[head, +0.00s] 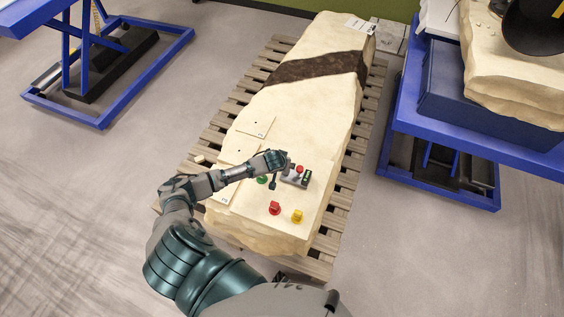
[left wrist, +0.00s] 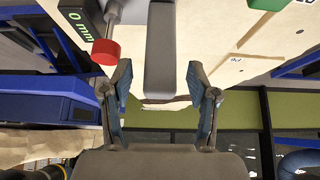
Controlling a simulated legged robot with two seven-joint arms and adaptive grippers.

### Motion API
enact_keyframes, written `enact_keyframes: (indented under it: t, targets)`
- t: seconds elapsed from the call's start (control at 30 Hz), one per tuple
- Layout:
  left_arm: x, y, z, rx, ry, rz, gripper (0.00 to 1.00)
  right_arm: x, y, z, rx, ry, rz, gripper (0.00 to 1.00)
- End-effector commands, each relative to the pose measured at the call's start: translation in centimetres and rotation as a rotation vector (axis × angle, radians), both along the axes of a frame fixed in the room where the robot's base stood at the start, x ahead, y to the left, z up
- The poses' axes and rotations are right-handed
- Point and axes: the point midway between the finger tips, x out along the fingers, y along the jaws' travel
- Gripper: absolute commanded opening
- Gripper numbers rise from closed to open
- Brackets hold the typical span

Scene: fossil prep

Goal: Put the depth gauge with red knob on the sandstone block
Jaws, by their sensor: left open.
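The sandstone block (head: 310,108) is long and pale with a dark band across it. The depth gauge (head: 294,177) is grey with a red knob and a small green display, and stands at the near part of the block's top. In the left wrist view its red knob (left wrist: 105,52) and "0 mm" display (left wrist: 76,26) show at upper left. My left gripper (head: 280,170) is beside the gauge. In the left wrist view its open fingers (left wrist: 158,80) are on either side of a grey bar (left wrist: 161,45), with gaps on both sides. My right gripper is not in view.
A red piece (head: 274,208), a yellow piece (head: 297,216) and a partly hidden green piece (head: 262,180) sit on the block near the gauge. A wooden pallet (head: 218,128) is underneath. Blue lift tables (head: 440,140) stand to either side.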

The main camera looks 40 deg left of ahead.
Motion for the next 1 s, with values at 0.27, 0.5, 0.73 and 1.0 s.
enact_keyframes:
  t: [0.27, 0.5, 0.73, 1.0]
  targets:
    - [-3.3, -0.9, 5.5, 0.003, -0.001, -0.002, 0.6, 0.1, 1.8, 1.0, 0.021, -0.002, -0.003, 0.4]
    - [-4.6, -1.2, 7.6, 0.002, 0.0, 0.0, 0.6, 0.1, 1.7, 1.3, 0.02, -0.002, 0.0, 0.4]
    - [-4.7, -1.1, 7.6, 0.0, 0.001, 0.001, 0.6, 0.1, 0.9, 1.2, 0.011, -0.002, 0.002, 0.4]
    - [-4.7, -1.1, 7.7, 0.0, 0.0, 0.001, 0.6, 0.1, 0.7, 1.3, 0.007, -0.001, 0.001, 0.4]
